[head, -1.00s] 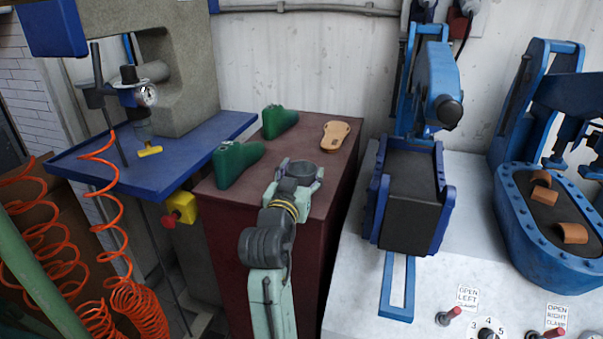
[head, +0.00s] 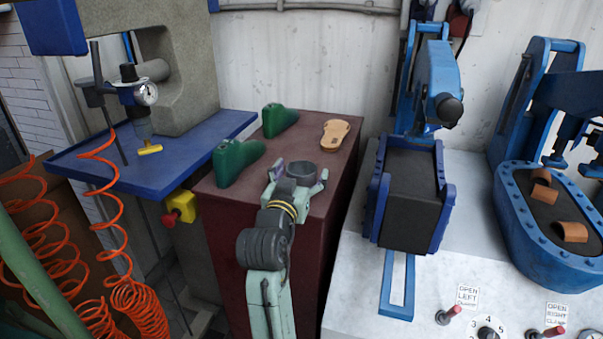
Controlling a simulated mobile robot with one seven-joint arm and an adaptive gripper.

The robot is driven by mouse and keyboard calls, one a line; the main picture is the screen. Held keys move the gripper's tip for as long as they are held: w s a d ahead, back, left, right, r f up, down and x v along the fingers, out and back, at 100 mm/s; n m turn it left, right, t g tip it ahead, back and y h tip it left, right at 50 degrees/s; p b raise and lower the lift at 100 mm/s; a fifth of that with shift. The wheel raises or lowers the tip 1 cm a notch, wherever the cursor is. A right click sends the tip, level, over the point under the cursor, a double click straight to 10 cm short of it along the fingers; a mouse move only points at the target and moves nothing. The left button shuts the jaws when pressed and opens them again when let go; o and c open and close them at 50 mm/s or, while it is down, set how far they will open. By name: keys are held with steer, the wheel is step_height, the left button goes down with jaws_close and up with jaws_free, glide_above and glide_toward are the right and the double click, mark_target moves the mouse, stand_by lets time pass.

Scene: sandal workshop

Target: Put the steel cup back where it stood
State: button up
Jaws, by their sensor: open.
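The steel cup (head: 302,171) is a short dark grey round cup, upright on the top of the dark red cabinet (head: 318,200). My gripper (head: 300,174) is open, with one finger to the left of the cup and one to the right. There is a small gap between the right finger and the cup. The gripper's body hides the cup's near lower side.
Two green shoe lasts (head: 238,160) (head: 279,119) stand left of and behind the cup. A blue press (head: 408,190) stands to the right, and a blue tray table (head: 170,165) to the left.

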steer(key=p+v, duration=0.4)
steer(key=v, duration=0.7)
steer(key=shift+p, duration=0.35)
steer(key=shift+s+f, duration=0.1)
steer(key=shift+s, duration=0.05)
